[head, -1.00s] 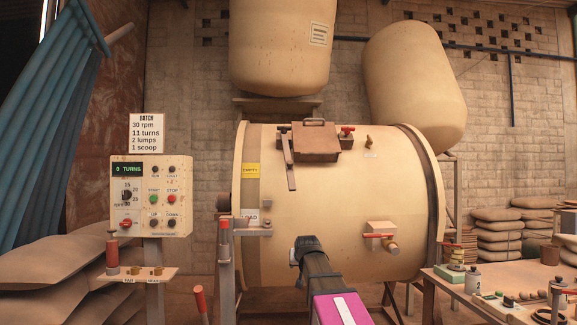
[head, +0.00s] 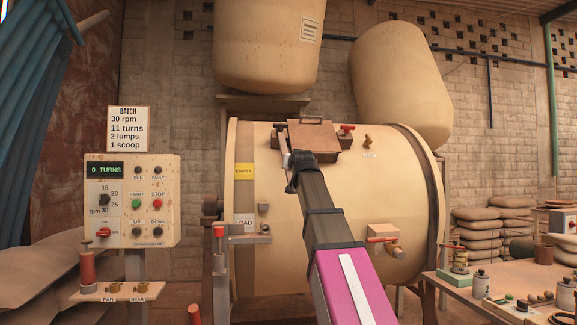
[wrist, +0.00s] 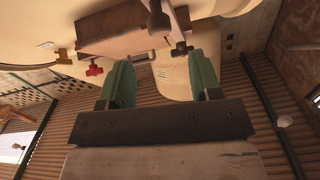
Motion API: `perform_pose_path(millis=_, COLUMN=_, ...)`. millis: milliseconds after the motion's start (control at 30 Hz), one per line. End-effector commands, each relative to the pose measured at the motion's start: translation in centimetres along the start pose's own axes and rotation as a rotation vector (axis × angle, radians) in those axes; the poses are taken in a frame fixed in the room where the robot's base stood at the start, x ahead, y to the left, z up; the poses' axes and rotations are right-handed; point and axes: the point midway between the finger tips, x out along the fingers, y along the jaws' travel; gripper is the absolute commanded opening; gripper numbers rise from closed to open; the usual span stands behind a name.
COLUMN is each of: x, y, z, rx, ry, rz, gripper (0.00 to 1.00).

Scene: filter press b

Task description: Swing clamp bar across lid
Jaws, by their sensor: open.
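The brown lid (head: 314,139) with a handle sits on top of the cream drum (head: 330,205); it also shows in the wrist view (wrist: 115,32). The clamp bar (head: 284,143) is at the lid's left edge, its lower part hidden behind my gripper. In the wrist view a dark bar (wrist: 178,28), which looks like the clamp bar, lies ahead of the right finger. My gripper (head: 299,160) is in front of the lid's lower left corner. In the wrist view its two green fingers (wrist: 161,58) are apart, with nothing clearly held between them.
A red-handled catch (head: 346,130) sits at the lid's right, with a brass fitting (head: 367,140) beyond it. A red-handled valve (head: 383,240) juts from the drum front. A control panel (head: 132,200) stands left, a workbench (head: 510,285) right. Large tanks hang above.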

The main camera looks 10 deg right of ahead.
Motion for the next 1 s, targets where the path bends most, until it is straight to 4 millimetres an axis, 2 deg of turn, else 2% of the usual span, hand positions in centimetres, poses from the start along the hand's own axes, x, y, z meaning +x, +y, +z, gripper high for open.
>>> perform_pose_path(millis=267, x=2.7, y=0.0, z=0.0, rx=0.0, ry=-0.003, rz=0.001, gripper=0.58)
perform_pose_path(millis=600, x=8.7, y=0.0, z=0.0, rx=0.0, ry=-0.003, rz=0.001, gripper=0.58)
perform_pose_path(millis=700, x=9.9, y=0.0, z=0.0, rx=0.0, ry=-0.002, rz=0.001, gripper=0.58)
perform_pose_path(millis=833, x=10.7, y=0.1, z=0.1, rx=0.0, ry=-0.002, rz=0.001, gripper=0.58)
perform_pose_path(millis=1000, x=10.7, y=0.1, z=0.2, rx=0.0, ry=-0.002, rz=0.001, gripper=0.58)
